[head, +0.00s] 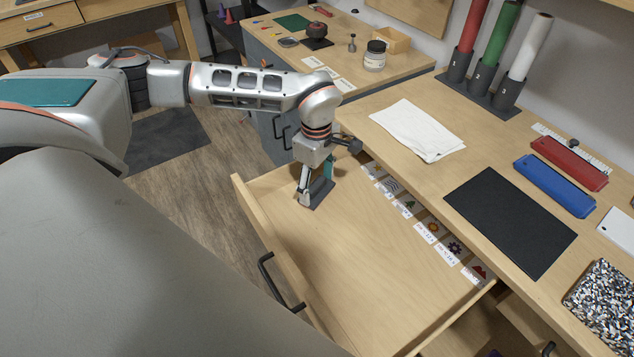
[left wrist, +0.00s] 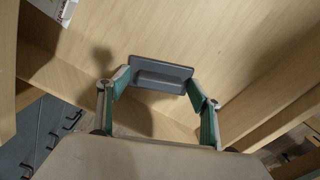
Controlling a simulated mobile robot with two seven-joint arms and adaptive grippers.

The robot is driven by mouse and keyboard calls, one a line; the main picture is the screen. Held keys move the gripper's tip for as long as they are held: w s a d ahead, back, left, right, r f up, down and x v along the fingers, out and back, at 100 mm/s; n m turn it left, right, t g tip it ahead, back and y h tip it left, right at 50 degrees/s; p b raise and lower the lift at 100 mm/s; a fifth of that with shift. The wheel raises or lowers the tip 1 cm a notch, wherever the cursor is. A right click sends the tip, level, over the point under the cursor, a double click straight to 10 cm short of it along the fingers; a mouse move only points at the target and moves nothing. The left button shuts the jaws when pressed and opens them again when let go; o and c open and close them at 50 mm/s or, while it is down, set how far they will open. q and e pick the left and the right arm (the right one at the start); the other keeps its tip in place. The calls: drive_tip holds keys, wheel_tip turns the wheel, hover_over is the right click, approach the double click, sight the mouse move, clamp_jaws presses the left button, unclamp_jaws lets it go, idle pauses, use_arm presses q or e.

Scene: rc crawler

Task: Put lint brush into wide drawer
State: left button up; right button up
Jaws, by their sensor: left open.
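The wide drawer (head: 375,265) is pulled out below the workbench. A dark grey piece, which looks like the lint brush (head: 321,190), is inside it near its far left corner. In the left wrist view the lint brush (left wrist: 160,72) shows as a flat grey plate with a raised bar, over the drawer's wooden floor. My left gripper (head: 315,186) reaches down into the drawer with its fingers open, one on each side of the brush. I cannot tell whether the fingertips touch it. My right gripper is not in view.
Picture labels (head: 425,232) line the drawer's back edge. The bench above holds a white cloth (head: 418,130), a black mat (head: 510,220), a blue case (head: 555,187) and a red case (head: 570,163). The drawer's middle and right are empty. Its front handle (head: 275,280) faces my body.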

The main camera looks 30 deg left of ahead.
sight(317, 183)
use_arm(q)
wheel_tip(317, 183, up, 12)
drive_tip(key=p, duration=0.1)
drive_tip(key=shift+r, duration=0.2)
idle(0.7)
